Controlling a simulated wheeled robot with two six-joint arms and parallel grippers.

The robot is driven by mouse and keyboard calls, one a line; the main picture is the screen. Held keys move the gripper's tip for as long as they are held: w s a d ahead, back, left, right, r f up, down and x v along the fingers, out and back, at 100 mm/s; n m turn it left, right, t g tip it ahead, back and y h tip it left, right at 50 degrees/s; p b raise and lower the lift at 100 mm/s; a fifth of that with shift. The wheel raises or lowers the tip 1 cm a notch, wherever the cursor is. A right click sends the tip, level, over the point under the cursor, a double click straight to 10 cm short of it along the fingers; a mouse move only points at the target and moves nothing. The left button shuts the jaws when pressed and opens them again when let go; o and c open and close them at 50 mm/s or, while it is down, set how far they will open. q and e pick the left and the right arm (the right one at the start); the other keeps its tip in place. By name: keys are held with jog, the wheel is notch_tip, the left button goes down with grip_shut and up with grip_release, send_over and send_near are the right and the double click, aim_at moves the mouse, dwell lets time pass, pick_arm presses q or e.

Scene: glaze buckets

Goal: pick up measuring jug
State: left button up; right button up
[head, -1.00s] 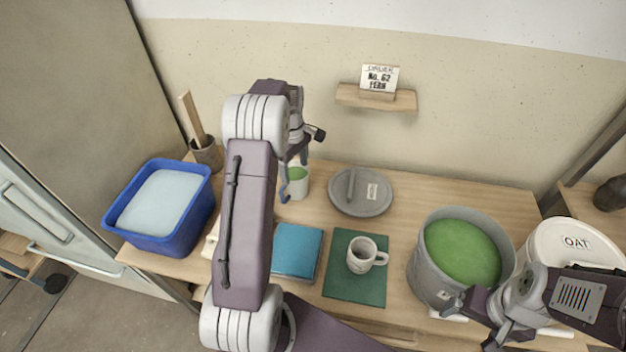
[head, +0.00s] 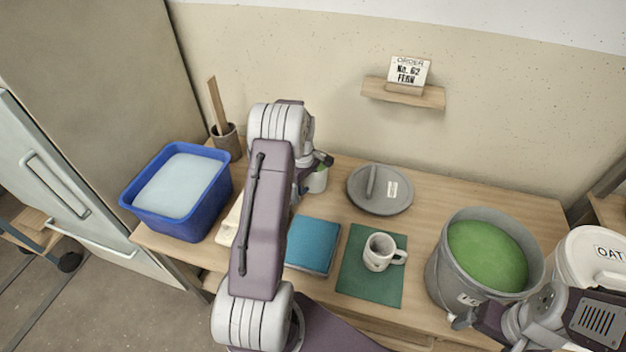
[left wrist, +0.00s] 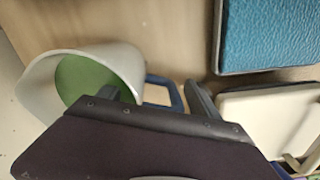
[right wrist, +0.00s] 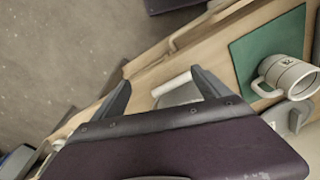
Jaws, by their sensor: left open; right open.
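The measuring jug (head: 318,181) stands on the table behind my left arm, pale with green inside, partly hidden by my gripper. In the left wrist view the jug (left wrist: 128,66) is at the left, and its blue handle (left wrist: 178,97) shows between the two fingers. My left gripper (left wrist: 158,95) is open at the handle; I cannot tell whether a finger touches it. My right gripper (right wrist: 162,82) is open and empty near the front edge of the table, by the big grey bucket (head: 440,275).
A blue tub (head: 205,215) stands left, with a brush pot (head: 228,142) behind it. An oat tub (head: 585,260) stands far right.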

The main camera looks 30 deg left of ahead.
pick_arm(q)
jog(key=shift+f, duration=0.35)
jog(key=shift+s+r, duration=0.1)
jog(key=c, duration=1.5)
grip_shut()
jog(key=shift+s, duration=0.1)
jog(key=shift+r, duration=0.1)
jog(key=shift+r+p, duration=0.35)
jog(key=shift+r, duration=0.55)
notch_tip(320, 180, up, 2)
jog(key=shift+r, duration=0.15)
jog(key=s+d+r+p, duration=0.1)
jog(key=d+r, duration=0.5)
jog(key=d, duration=0.5)
jog(key=shift+s+d+r+p, duration=0.15)
jog(key=shift+s+r+p, duration=0.2)
jog(key=shift+s+p, duration=0.05)
